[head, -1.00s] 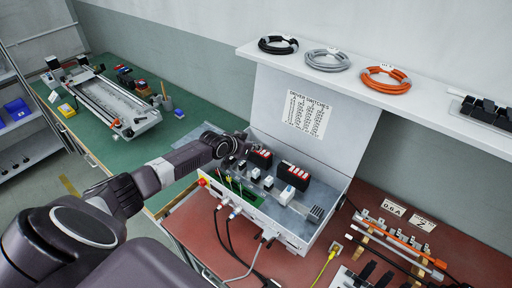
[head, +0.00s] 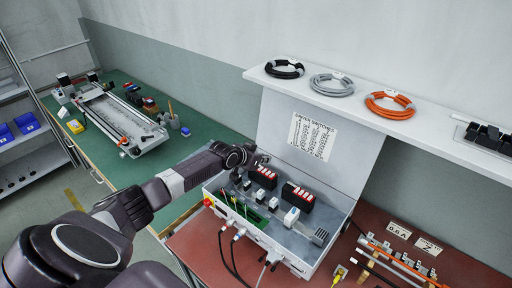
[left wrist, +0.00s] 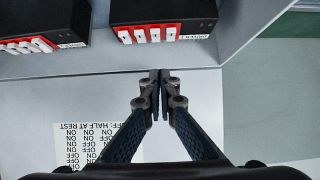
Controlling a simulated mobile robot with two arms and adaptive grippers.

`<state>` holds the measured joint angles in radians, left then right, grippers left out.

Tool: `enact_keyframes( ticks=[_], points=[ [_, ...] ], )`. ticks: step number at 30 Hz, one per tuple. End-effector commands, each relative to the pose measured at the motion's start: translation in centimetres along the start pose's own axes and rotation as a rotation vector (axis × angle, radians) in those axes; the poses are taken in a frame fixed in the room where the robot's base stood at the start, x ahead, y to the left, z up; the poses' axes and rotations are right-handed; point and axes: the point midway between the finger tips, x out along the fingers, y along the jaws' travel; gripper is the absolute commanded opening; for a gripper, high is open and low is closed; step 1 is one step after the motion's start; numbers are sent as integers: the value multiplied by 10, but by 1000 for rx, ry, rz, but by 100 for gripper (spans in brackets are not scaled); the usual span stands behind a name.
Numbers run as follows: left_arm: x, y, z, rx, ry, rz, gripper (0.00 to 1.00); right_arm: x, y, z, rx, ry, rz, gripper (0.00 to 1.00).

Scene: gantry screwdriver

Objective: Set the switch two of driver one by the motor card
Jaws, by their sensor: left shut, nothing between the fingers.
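The left driver block (head: 263,176) in the head view is black with a red switch bank and white levers. It seems to be the block (left wrist: 163,32) at the top centre of the left wrist view, whose label is too small to read surely. My left gripper (left wrist: 158,80) is shut and empty, in front of that block and apart from it in the picture. In the head view the gripper (head: 264,159) is just above the left block. A driver switches chart (head: 312,135) is on the raised lid. Two white cards (head: 398,230) (head: 428,246) stand on the red bench. My right gripper is out of view.
A second driver block (head: 297,196) stands to the right inside the open grey box (head: 325,262). White-topped parts and wires stand before them. The lid rises behind, below a shelf (head: 340,98) with coiled cables. A green bench (head: 200,150) is at the left.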

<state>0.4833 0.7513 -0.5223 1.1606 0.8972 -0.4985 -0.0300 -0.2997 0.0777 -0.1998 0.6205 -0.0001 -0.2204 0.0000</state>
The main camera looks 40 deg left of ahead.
Motion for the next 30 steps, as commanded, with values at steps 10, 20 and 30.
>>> enact_keyframes(
  ticks=[10,20,30],
  points=[
    [-50,1,-19,4,1,-1,0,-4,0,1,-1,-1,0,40],
    [-92,1,-30,2,1,-1,0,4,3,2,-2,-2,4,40],
    [-103,2,-33,0,0,0,0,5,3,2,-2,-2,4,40]
  ],
)
